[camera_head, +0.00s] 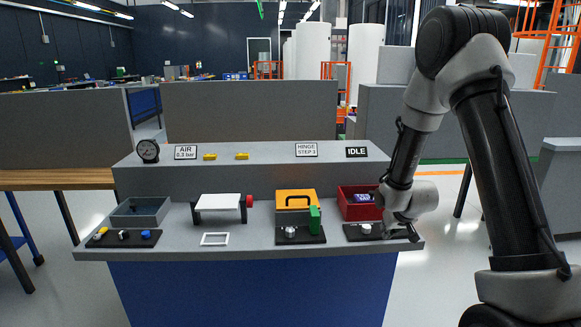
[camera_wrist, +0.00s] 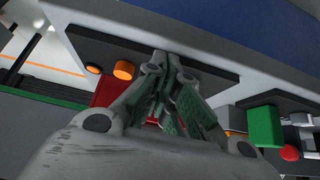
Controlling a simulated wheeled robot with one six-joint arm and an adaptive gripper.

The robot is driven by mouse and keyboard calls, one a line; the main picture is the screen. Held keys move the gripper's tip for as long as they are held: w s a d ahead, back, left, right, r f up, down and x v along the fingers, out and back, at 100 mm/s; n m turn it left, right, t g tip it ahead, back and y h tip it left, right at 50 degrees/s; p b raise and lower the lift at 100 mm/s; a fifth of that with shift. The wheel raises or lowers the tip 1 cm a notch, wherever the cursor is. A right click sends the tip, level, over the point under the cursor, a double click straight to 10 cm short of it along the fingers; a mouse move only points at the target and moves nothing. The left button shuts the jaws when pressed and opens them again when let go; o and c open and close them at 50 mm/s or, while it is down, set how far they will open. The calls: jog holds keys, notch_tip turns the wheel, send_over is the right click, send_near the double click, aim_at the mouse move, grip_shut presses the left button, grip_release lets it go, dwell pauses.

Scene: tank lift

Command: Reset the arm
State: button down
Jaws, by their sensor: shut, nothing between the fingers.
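My arm reaches down from the right in the head view. My gripper (camera_head: 411,233) is low over the right end of the bench, beside a black plate (camera_head: 352,236) with a pale knob (camera_head: 366,229). In the wrist view the gripper's fingers (camera_wrist: 170,72) are together with nothing held, close over a dark plate (camera_wrist: 210,83). An orange round knob (camera_wrist: 124,69) is left of the fingers there. Whether the fingertips touch the plate cannot be told.
A red bin (camera_head: 347,197) holding a blue-purple item (camera_head: 364,197) stands close left of my gripper. Further left are a yellow-orange box (camera_head: 292,195), a green block (camera_head: 314,219), a white-topped stand (camera_head: 219,201) and a grey tray (camera_head: 138,219). A raised shelf (camera_head: 250,172) runs behind.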

jog(key=s+r+g, duration=0.3)
jog(key=s+g, duration=0.2)
jog(key=s, duration=0.8)
jog(key=s+r+t, duration=0.2)
jog(key=s+r, duration=1.9)
jog(key=r, duration=0.4)
jog(key=shift+s+r, duration=0.15)
jog(key=shift+s, duration=0.2)
